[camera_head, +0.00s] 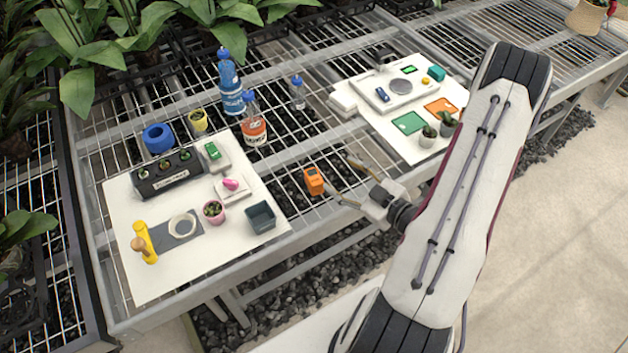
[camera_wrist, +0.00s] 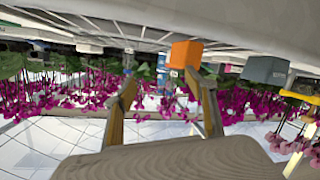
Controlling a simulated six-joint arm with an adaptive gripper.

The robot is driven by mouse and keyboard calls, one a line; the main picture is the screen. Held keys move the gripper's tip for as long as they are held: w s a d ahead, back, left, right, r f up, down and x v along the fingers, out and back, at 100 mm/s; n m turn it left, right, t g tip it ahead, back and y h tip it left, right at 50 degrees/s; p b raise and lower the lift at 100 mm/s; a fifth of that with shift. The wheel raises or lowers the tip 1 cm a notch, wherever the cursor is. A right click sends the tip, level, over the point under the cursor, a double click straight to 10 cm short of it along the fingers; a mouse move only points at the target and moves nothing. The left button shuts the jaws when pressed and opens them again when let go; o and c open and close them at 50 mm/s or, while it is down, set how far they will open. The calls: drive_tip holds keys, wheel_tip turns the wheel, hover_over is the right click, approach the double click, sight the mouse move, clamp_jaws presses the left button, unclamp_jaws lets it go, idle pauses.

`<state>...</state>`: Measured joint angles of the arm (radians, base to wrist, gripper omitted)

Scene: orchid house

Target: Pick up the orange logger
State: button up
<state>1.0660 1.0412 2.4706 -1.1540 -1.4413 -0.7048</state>
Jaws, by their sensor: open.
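The orange logger (camera_head: 314,181) is a small orange block with a dark display, near the front edge of the wire bench, just right of the left white board. In the wrist view the orange logger (camera_wrist: 186,53) shows past the fingertips, nearer the right finger. My gripper (camera_head: 341,177) is open and low by the bench's front edge, its fingers pointing left toward the logger. The lower finger's tip is close to the logger; I cannot tell whether they touch. In the wrist view nothing lies between the fingers of my gripper (camera_wrist: 160,80).
The left white board (camera_head: 125,215) holds a grey square pot (camera_head: 261,217), a pink pot (camera_head: 214,211) and other items. An orange-labelled bottle (camera_head: 253,126) stands behind the logger. The right white board (camera_head: 425,152) carries a scale and small plants. Bare wire mesh surrounds the logger.

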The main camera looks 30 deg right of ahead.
sight(322, 187)
drive_tip(key=shift+s+a+f+m+y, duration=0.3)
drive_tip(key=shift+s+a+f+m, duration=0.8)
drive_tip(key=shift+a+m, duration=0.1)
drive_tip(key=shift+s+a+f+m+t, duration=0.3)
drive_tip(key=shift+s+a+m+t, duration=0.15)
drive_tip(key=shift+a+m, duration=0.15)
drive_tip(key=shift+w, duration=0.15)
drive_tip(key=shift+x, duration=1.15)
drive_tip(key=shift+w, duration=0.1)
drive_tip(key=shift+x, duration=2.5)
drive_tip(key=shift+a, duration=0.1)
drive_tip(key=shift+c, duration=0.3)
